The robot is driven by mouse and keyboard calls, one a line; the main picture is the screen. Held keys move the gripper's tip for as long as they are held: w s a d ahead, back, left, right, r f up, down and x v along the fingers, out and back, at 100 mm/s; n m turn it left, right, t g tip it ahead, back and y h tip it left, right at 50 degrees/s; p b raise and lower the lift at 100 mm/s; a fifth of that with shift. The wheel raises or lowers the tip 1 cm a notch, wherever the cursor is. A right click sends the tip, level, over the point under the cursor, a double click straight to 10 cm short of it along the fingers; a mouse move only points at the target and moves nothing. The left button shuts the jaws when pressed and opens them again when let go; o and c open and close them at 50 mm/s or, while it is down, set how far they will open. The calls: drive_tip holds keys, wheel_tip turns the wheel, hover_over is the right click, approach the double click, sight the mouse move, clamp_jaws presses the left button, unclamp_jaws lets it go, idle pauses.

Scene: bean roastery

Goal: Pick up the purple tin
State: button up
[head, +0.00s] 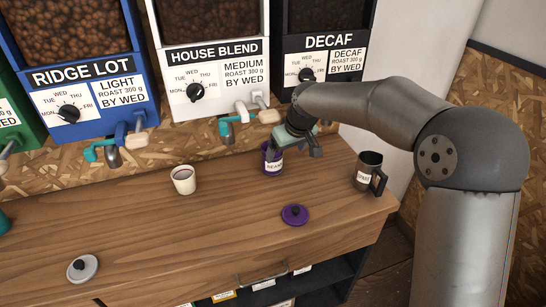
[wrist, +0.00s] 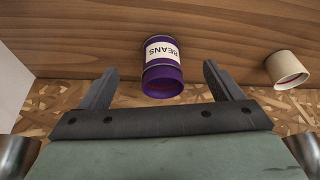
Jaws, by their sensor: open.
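The purple tin (head: 272,160) stands upright on the wooden counter below the dispensers, with a white label on it. In the head view my gripper hides part of its top. In the wrist view the purple tin (wrist: 162,68) shows its BEANS label and open mouth, between and just beyond my fingertips. My gripper (wrist: 157,78) is open, with one finger on each side of the tin's line and nothing held. In the head view my gripper (head: 285,145) is right at the tin's upper part; I cannot tell whether it touches.
A purple lid (head: 295,214) lies in front of the tin. A dark mug (head: 368,172) stands to the right, a white cup (head: 184,180) to the left. A grey lid (head: 82,267) lies front left. Dispenser spouts (head: 242,115) overhang the back. The counter's middle is clear.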

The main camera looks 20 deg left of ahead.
drive_tip(key=w+a, duration=0.1)
drive_tip(key=a, duration=0.1)
drive_tip(key=w+a+p, duration=0.1)
drive_tip(key=w, duration=0.1)
drive_tip(key=shift+w+a, duration=0.2)
drive_tip(key=shift+a, duration=0.2)
drive_tip(key=p+x, duration=0.1)
drive_tip(key=x, duration=0.4)
drive_tip(key=c, duration=1.4)
drive_tip(key=shift+r, duration=0.1)
